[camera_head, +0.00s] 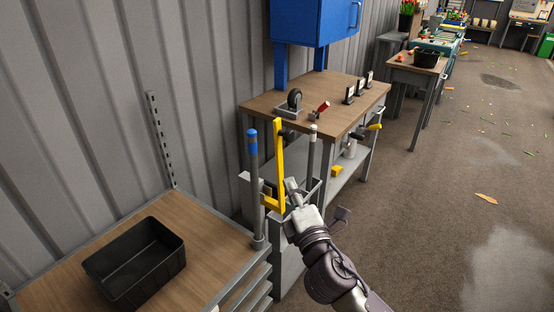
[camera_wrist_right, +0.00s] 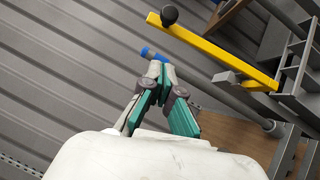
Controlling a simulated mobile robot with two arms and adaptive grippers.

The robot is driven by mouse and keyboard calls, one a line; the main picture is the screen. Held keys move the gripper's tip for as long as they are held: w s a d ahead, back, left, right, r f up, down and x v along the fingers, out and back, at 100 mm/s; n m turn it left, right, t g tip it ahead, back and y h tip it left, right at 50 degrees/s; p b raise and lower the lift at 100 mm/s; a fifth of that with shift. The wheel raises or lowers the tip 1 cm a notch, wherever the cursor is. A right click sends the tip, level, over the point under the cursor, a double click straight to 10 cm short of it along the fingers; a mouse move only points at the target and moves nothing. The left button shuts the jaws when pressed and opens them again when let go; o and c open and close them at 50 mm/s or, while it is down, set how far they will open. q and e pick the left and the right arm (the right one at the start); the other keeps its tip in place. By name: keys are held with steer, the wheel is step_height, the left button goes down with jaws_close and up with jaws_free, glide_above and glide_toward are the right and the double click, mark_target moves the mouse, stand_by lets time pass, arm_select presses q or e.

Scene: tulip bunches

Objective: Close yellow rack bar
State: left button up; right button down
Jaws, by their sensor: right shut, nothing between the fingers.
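The yellow rack bar (camera_head: 279,160) stands upright in the head view, between a grey post with a blue band (camera_head: 252,142) and a grey post with a white top (camera_head: 312,140). It has a short foot at its lower end. In the right wrist view the yellow bar (camera_wrist_right: 215,53) runs slantwise across the upper right, with a dark round knob (camera_wrist_right: 169,15) near its end. My right gripper (camera_head: 291,186) is shut and empty, just right of the bar's lower part. Its green-padded fingers (camera_wrist_right: 160,72) show apart from the bar in the wrist view. My left gripper is out of view.
A black bin (camera_head: 135,262) sits on the wooden table at lower left. Behind the rack is a workbench (camera_head: 345,95) with a caster wheel (camera_head: 294,100) and small stands, under a blue cabinet (camera_head: 312,22). The corrugated wall is at left; open floor lies at right.

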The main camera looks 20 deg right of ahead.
glide_toward(281, 136)
steer(key=s+a, duration=0.3)
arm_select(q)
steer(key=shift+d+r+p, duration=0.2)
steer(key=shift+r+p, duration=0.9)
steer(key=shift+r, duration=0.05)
arm_select(e)
steer(key=shift+w+d+r, duration=0.15)
steer(key=shift+w+d, duration=0.3)
steer(key=shift+w, duration=0.8)
steer(key=shift+w+d+r, duration=0.15)
steer(key=shift+w+d, duration=0.35)
steer(key=shift+w, duration=0.75)
steer(key=shift+w+d+r, duration=0.2)
steer(key=shift+w+d, duration=0.25)
steer(key=shift+w, duration=0.8)
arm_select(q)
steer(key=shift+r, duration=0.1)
